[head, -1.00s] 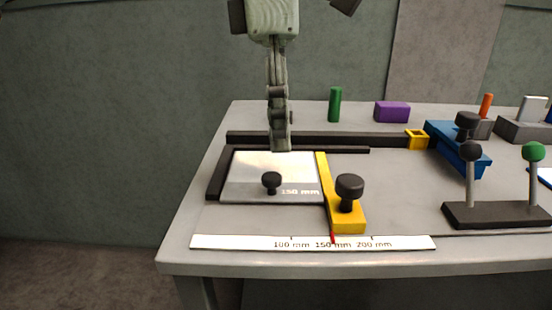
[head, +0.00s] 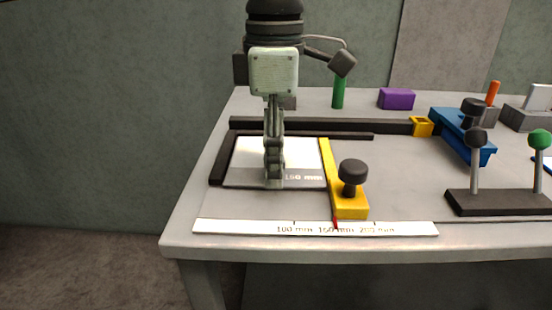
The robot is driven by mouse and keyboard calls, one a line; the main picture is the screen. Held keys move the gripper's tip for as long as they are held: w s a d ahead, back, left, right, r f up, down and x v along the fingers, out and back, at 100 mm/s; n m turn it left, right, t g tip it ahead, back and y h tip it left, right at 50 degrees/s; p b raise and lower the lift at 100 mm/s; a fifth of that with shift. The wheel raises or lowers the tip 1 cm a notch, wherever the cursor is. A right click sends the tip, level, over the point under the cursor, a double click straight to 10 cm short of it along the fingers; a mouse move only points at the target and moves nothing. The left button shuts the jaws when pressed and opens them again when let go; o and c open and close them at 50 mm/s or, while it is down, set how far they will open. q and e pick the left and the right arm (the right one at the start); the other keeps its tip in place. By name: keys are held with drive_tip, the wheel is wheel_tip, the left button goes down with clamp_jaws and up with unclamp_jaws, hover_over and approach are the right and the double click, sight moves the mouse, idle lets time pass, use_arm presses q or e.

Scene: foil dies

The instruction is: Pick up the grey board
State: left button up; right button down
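The grey board (head: 303,160) is a pale, shiny plate printed with 150 mm. It lies flat on the table, with dark rails (head: 222,165) along its left and back edges and a yellow stop (head: 349,207) along its right edge. My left gripper (head: 274,184) points straight down over the front middle of the board, its fingertips low by the board's small black knob. The fingers hide the knob and are seen edge-on, so I cannot tell whether they grip it. My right gripper is not in view.
The yellow stop carries a large black knob (head: 352,172). A white ruler strip (head: 315,228) runs along the front edge. A blue clamp block (head: 462,135), a lever stand (head: 505,203), a green peg (head: 338,93) and a purple block (head: 397,99) stand to the right and behind.

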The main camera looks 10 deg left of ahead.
use_arm(q)
clamp_jaws()
